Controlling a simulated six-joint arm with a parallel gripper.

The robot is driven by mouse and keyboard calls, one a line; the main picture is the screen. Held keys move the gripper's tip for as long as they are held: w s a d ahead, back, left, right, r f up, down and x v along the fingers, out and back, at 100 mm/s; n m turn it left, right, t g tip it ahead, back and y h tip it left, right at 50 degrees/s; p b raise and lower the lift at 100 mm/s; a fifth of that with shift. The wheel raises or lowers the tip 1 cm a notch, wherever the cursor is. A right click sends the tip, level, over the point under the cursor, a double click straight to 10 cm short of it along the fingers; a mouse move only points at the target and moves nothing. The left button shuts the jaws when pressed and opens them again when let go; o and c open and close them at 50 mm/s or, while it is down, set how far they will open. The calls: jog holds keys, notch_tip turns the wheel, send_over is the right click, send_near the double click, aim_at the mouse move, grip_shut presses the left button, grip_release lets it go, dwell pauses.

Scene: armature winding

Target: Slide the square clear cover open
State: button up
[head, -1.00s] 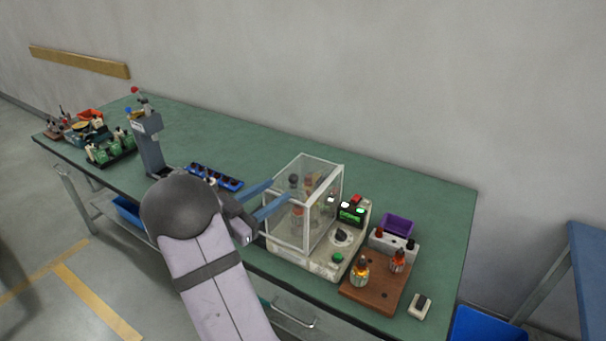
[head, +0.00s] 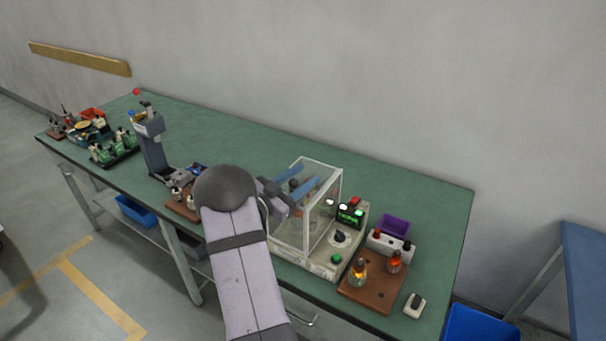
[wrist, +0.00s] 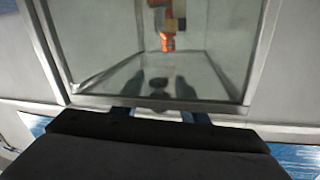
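The square clear cover (head: 322,215), a box of clear panes with pale edges, stands over the left part of the pale machine base (head: 325,270) in the head view. My gripper (head: 307,179) is at the cover's left side, with its two blue fingers spread apart and pointing right, overlapping the upper part of the cover. In the wrist view a framed pane of the cover (wrist: 60,60) fills the middle. An orange part (wrist: 167,41) shows behind it. The finger bases (wrist: 160,116) show apart below the frame bar; whether the fingertips touch the cover I cannot tell.
Right of the cover are a dial and lit buttons (head: 349,214). A brown board (head: 375,295) with small wound parts and a purple bin (head: 393,225) stand further right. A grey press (head: 150,145) stands to the left. The table's back half is clear.

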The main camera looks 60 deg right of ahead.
jog(key=shift+d, duration=0.15)
grip_shut()
jog(key=w+b, duration=0.3)
jog(key=w, duration=0.9)
jog(key=shift+w+b, duration=0.15)
jog(key=shift+b, duration=0.15)
grip_release()
jog(key=w+a+b, duration=0.1)
jog(key=a+b, duration=0.1)
jog(key=a, duration=0.5)
jog(key=shift+w+a+b, duration=0.15)
jog(key=shift+b, duration=0.15)
jog(key=shift+w, duration=0.1)
